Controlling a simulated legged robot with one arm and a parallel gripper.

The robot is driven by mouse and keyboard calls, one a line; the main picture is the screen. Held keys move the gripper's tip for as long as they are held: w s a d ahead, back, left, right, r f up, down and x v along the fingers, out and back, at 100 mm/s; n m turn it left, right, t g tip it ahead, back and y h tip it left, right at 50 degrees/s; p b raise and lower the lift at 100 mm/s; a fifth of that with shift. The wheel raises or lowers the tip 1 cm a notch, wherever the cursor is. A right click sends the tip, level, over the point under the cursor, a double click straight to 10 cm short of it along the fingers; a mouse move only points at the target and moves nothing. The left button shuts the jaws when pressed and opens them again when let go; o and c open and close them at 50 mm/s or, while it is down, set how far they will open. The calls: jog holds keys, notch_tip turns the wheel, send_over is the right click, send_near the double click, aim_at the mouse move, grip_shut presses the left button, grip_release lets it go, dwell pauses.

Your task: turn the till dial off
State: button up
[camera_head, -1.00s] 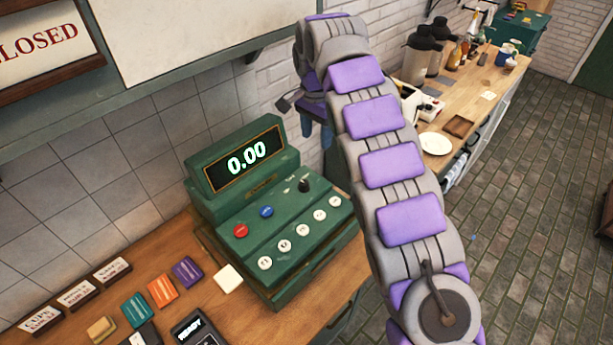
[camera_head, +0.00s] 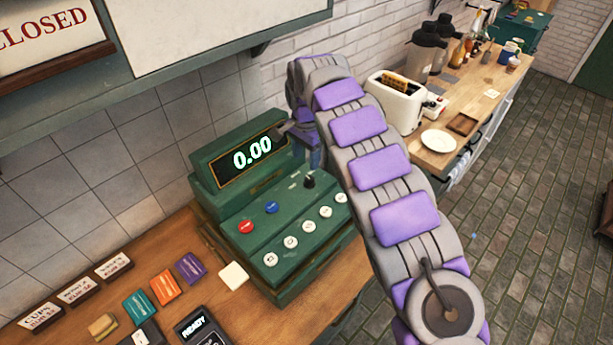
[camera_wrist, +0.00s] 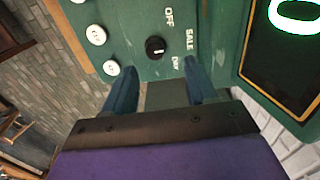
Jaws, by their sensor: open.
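The green till (camera_head: 262,205) stands on the wooden counter, its display (camera_head: 252,152) reading 0.00. The black dial (camera_head: 309,180) sits at the right of its panel. In the wrist view the dial (camera_wrist: 155,47) has a pale mark and the labels OFF (camera_wrist: 169,16), SALE and a third, hard-to-read word beside it. My gripper (camera_head: 309,156) hangs just above and behind the dial, pointing down. In the wrist view its two blue fingers (camera_wrist: 160,80) are apart with nothing between them, and the dial lies just beyond their tips, not between them.
A red button (camera_head: 246,227), a blue button (camera_head: 271,207) and several white keys (camera_head: 308,226) are close to the dial on the panel. The upright display housing is close to my gripper. A toaster (camera_head: 394,101) stands on the counter behind my arm.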

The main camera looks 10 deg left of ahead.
aim_at(310, 178)
jog(key=f, duration=0.2)
jog(key=d+f, duration=0.1)
jog(key=f, duration=0.1)
jog(key=d+f, duration=0.1)
jog(key=f, duration=0.1)
jog(key=shift+f, duration=0.35)
jog(key=shift+a+f, duration=0.2)
jog(key=shift+f, duration=0.3)
jog(key=shift+a+f, duration=0.2)
jog(key=shift+a, duration=0.45)
jog(key=shift+d+r, duration=0.1)
jog(key=shift+d, duration=0.45)
jog(key=c, duration=0.5)
jog(key=shift+a, duration=0.15)
jog(key=c, duration=0.6)
jog(key=shift+o, duration=0.2)
